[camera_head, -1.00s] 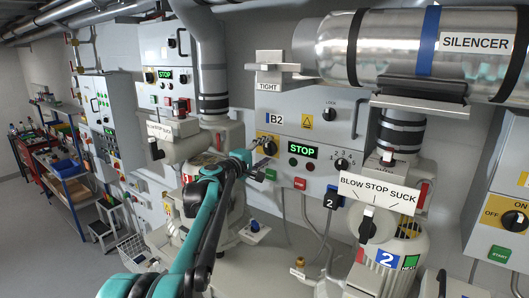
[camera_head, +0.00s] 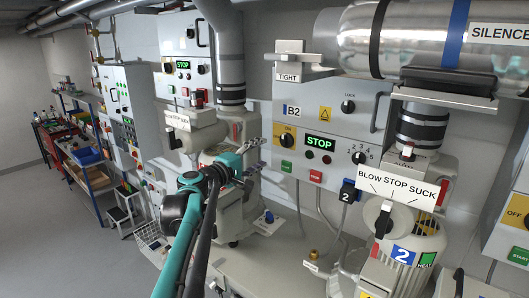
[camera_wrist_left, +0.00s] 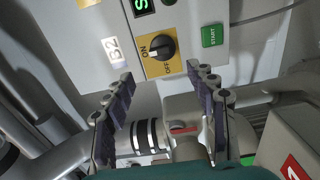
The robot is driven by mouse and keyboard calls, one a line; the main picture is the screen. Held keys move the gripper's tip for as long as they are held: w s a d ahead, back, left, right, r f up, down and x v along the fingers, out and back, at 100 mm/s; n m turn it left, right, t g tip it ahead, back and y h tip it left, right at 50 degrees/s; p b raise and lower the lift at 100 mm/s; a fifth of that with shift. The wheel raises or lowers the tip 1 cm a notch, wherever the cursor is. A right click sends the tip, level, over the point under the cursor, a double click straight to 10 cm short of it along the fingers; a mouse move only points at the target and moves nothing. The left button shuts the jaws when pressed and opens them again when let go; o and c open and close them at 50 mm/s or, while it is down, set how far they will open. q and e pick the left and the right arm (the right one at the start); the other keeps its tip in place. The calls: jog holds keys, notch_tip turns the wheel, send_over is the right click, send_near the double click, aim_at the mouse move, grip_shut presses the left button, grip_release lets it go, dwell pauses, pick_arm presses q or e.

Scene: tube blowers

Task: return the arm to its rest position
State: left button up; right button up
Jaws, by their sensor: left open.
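My left gripper (camera_head: 257,157) is open and empty in the head view, held out on my teal arm (camera_head: 185,250). It is left of the grey B2 control box (camera_head: 335,105) and its yellow ON/OFF switch (camera_head: 285,138), apart from them in the picture. The left wrist view shows its two dark ridged fingers (camera_wrist_left: 163,80) spread apart with nothing between the tips. Beyond them are the yellow ON/OFF switch (camera_wrist_left: 160,48) and the green START button (camera_wrist_left: 212,36). My right gripper is in neither view.
The BLOW STOP SUCK sign (camera_head: 397,187) and lever (camera_head: 383,220) of blower 2 stand at right. Another blower (camera_head: 190,138) is behind my left arm. The silencer (camera_head: 420,40) hangs at upper right. A shelf (camera_head: 85,155) stands far left, beside open floor (camera_head: 60,240).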

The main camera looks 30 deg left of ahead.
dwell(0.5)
pick_arm(q)
jog(key=s+d+f+m+g+h, duration=0.1)
jog(key=s+d+f+m+g, duration=0.1)
jog(key=d+f, duration=0.35)
jog(key=s+d+f+m+g+h, duration=0.1)
jog(key=d+f+m+g, duration=0.15)
jog(key=d, duration=0.65)
jog(key=s+d+f+m+g, duration=0.5)
jog(key=s+d+f+m, duration=0.3)
jog(key=s+d+f, duration=0.55)
jog(key=s+f+m+g+y+b, duration=0.2)
jog(key=s+f+m+y, duration=0.25)
jog(key=s+f, duration=0.6)
notch_tip(320, 180, down, 29)
jog(key=b, duration=2.8)
jog(key=shift+w+a+r+t+h, duration=0.15)
jog(key=shift+w+a+t+h, duration=0.2)
jog(key=shift+w+h, duration=0.1)
